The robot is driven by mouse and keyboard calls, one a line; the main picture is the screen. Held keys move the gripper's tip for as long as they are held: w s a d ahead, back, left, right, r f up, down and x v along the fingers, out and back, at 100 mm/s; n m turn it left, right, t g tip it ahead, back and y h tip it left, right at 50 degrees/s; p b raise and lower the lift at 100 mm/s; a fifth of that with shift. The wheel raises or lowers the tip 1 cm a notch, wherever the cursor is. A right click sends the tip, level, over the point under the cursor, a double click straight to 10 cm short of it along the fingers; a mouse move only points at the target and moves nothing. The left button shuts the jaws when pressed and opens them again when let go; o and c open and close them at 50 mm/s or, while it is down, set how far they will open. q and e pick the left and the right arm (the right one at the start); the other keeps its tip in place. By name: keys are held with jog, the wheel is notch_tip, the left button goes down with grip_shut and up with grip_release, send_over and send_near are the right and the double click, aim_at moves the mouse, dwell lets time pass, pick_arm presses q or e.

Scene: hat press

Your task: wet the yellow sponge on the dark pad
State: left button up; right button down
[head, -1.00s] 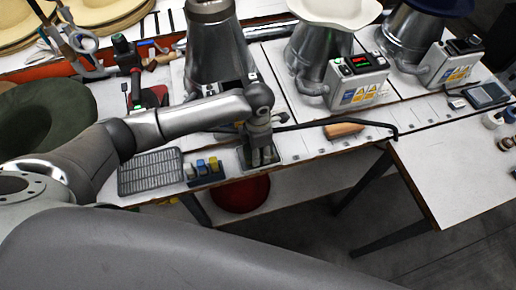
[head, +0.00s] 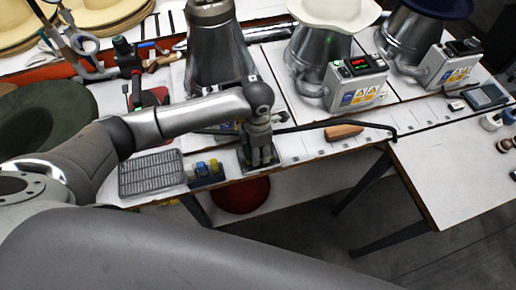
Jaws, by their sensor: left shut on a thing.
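My left gripper (head: 260,157) points straight down over the small dark pad (head: 276,162) at the front edge of the bench. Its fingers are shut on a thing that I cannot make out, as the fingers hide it. I cannot tell whether that thing touches the pad. Left of the pad, a small dark holder (head: 206,180) carries small grey, blue and yellow blocks. The yellow block (head: 213,165) stands at its right end; I cannot tell whether it is a sponge. My right gripper is not in view.
A grey ribbed tray (head: 150,174) lies left of the holder. A brown wooden block (head: 343,131) lies to the right, by a dark bent rod (head: 375,124). Metal hat presses stand behind, one bearing a white hat (head: 335,12). A red round thing (head: 240,194) shows below the bench.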

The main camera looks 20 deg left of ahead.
pick_arm(q)
jog(key=shift+r+p, duration=1.55)
jog(key=shift+r, duration=1.35)
